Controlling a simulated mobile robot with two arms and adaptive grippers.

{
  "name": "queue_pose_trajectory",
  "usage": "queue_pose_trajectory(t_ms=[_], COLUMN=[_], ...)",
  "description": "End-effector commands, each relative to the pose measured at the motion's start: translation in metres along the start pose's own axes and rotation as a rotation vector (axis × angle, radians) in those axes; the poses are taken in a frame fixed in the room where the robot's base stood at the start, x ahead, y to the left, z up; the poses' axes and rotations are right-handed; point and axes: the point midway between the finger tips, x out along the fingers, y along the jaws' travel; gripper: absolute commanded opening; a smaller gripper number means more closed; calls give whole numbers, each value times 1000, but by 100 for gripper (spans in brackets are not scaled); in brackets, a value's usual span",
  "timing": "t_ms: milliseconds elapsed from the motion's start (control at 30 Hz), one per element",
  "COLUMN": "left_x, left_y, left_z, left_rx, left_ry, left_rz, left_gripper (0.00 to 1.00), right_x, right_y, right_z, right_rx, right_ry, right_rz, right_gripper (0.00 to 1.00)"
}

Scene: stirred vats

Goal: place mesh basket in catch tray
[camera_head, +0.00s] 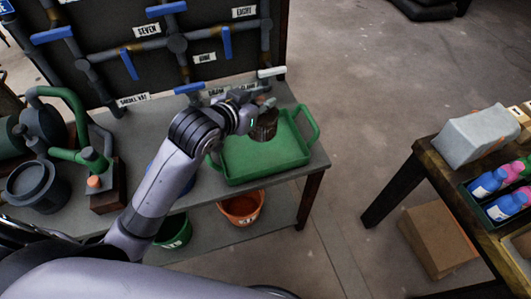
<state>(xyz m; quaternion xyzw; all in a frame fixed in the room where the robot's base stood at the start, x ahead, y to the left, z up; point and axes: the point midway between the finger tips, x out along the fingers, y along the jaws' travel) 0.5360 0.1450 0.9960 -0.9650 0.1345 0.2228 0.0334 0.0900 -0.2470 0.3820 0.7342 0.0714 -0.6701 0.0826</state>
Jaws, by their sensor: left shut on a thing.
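The green catch tray (262,163) with raised handles sits at the right end of the grey bench. A dark brownish mesh basket (264,128) is over the back part of the tray. My left gripper (262,108) is shut on the basket near its top. I cannot tell whether the basket's bottom touches the tray floor or hangs just above it. The gripper's fingers are small and partly merged with the basket in this view. My right gripper is not in view.
A panel with blue-handled pipes (170,45) stands behind the bench. A pump and dark vessel (35,185) stand at left. An orange bucket (242,207) and a green bucket (173,232) are below. A wooden table (425,180) with bottles stands right, across open floor.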

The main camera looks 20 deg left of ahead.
Motion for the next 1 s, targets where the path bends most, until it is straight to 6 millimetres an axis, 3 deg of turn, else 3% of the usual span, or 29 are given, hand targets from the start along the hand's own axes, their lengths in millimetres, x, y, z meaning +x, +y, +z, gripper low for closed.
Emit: queue_pose_trajectory(t_ms=[33, 100, 300, 400, 467, 833, 1000], left_x=[12, 20, 30, 33, 38, 79, 93], left_y=[-6, -10, -20, -22, -22, -21, -21], left_z=[-2, -10, -28, -25, -17, 71, 100], left_rx=[20, 32, 43, 42, 41, 40, 42], left_ry=[6, 5, 4, -2, -4, -5, 0], left_rz=[15, 43, 84, 91, 94, 93, 92], left_gripper=[0, 0, 0, 0, 0, 0, 0], right_x=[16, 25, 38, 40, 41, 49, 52], right_y=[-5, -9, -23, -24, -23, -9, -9], right_z=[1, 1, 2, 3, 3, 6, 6], right_rx=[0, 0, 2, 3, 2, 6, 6], right_ry=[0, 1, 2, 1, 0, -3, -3], right_rz=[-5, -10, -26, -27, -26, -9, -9], right_gripper=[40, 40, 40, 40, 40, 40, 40])
